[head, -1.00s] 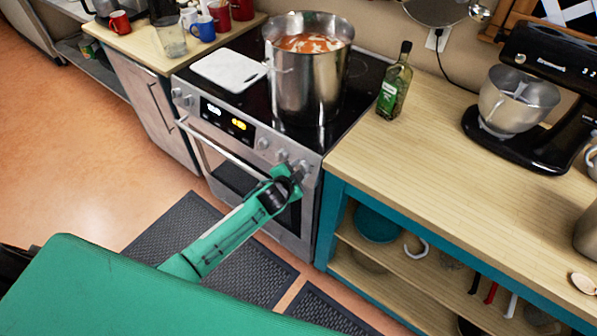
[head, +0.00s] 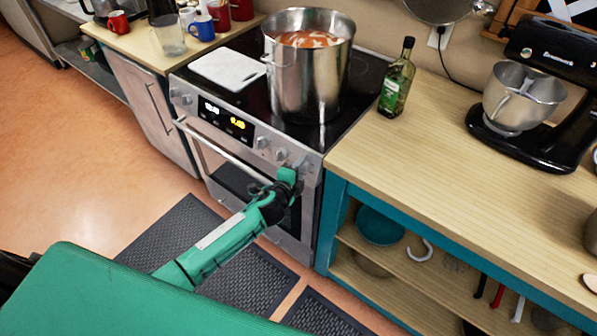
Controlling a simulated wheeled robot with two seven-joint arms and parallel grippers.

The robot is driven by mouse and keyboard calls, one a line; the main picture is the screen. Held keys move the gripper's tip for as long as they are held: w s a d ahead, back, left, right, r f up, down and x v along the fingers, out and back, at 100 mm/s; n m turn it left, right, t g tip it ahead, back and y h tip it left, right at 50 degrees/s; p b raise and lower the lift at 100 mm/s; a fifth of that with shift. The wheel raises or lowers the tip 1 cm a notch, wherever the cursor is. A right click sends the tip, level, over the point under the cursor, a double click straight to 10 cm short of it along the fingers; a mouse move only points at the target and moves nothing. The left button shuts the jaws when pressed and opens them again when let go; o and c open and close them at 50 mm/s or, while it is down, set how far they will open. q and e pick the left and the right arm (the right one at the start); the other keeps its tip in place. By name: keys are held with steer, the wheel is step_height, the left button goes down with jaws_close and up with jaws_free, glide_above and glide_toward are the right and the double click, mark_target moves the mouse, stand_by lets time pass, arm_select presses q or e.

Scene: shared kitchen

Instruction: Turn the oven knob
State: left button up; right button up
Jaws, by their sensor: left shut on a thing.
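The oven (head: 222,170) stands in the middle of the head view, with a steel front, a lit display (head: 226,118) and a row of round knobs. Two knobs show at the left of the panel (head: 181,96). More sit right of the display, such as this silver knob (head: 262,143). My left gripper (head: 292,172) is at the rightmost oven knob (head: 300,164), shut on it. The green gripper covers part of that knob, so its angle is hard to tell. My right gripper is not in view.
A big steel pot (head: 308,75) with orange soup and a white board (head: 228,69) are on the stovetop. A green bottle (head: 397,80) and a stand mixer (head: 540,95) stand on the right counter (head: 420,135). A dark mat (head: 205,235) lies before the oven.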

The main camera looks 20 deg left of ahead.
arm_select(q)
steer(key=shift+f, duration=0.1)
stand_by(0.5)
steer(key=o, duration=1)
steer(key=shift+b+v, duration=1.1)
steer(key=shift+v, duration=5.85)
steer(key=shift+a, duration=0.1)
